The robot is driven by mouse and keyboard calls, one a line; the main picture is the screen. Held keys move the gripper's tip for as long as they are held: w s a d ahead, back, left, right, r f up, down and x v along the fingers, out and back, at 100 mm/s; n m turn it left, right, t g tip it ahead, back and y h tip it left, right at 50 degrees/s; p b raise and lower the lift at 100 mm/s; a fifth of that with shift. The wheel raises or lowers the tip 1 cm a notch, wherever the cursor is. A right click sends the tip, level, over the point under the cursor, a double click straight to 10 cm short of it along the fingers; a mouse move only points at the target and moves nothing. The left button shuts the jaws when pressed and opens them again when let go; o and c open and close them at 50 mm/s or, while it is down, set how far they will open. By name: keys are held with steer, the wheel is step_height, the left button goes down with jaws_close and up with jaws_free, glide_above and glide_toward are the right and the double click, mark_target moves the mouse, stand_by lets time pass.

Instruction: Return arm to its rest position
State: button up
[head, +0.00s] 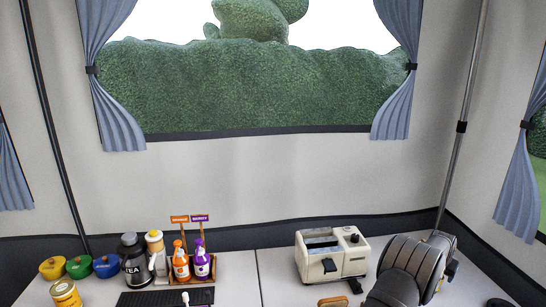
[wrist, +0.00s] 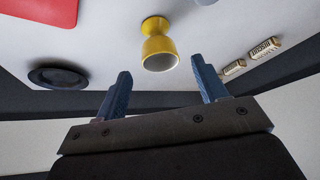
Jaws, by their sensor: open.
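My gripper (wrist: 160,65) shows in the wrist view with its two blue fingers spread wide apart. It is open and nothing is held between the fingers. A yellow goblet-shaped cup (wrist: 158,45) appears beyond the gap between the fingertips, apart from them. In the head view, a dark grey jointed arm part (head: 412,262), which looks like mine, is at the lower right beside the toaster. The gripper itself cannot be made out in the head view.
The head view shows a cream toaster (head: 331,255), a bottle caddy (head: 208,267), a black flask (head: 133,262) and coloured pots (head: 78,266) on the counter. The wrist view shows a dark plate (wrist: 57,77), a red item (wrist: 45,10) and biscuit packets (wrist: 264,47).

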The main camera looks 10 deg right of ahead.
steer(key=x, duration=0.6)
steer(key=shift+d+f, duration=0.1)
steer(key=shift+f, duration=0.35)
steer(key=shift+r, duration=0.1)
steer(key=shift+r, duration=0.1)
